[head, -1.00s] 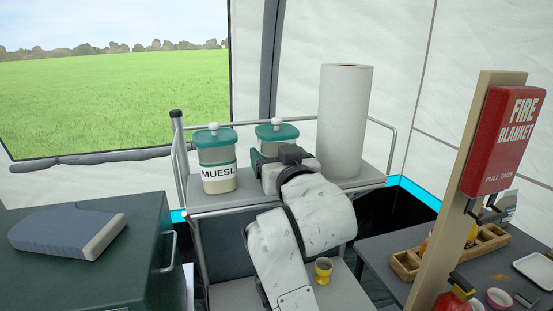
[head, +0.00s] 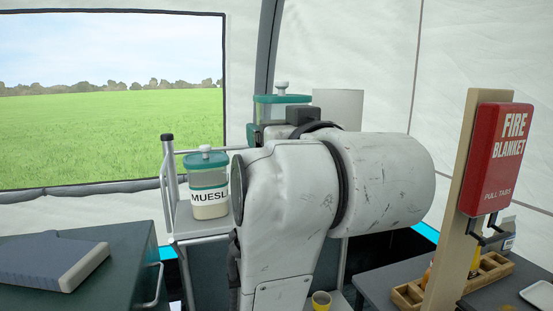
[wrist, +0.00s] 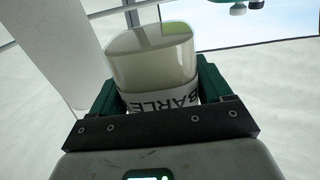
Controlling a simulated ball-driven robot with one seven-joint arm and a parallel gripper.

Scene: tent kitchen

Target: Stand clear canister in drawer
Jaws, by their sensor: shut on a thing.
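A clear canister with a teal lid and white knob (head: 283,104) is held up above the trolley's top shelf, behind my arm, and looks roughly upright. In the wrist view the clear canister (wrist: 150,62) fills the space between the dark green fingers, with a white label reading "BARLE". My gripper (wrist: 155,85) is shut on it around its sides. In the head view my arm hides most of the gripper and the canister's lower part. I cannot make out an open drawer in either view.
A muesli canister (head: 209,187) stands on the trolley shelf (head: 188,222) left of my arm. A white paper roll (head: 342,108) is partly hidden behind my arm. A dark green chest (head: 120,262) is at left, bearing a grey-blue case (head: 48,258). A fire blanket (head: 497,158) hangs on a post at right.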

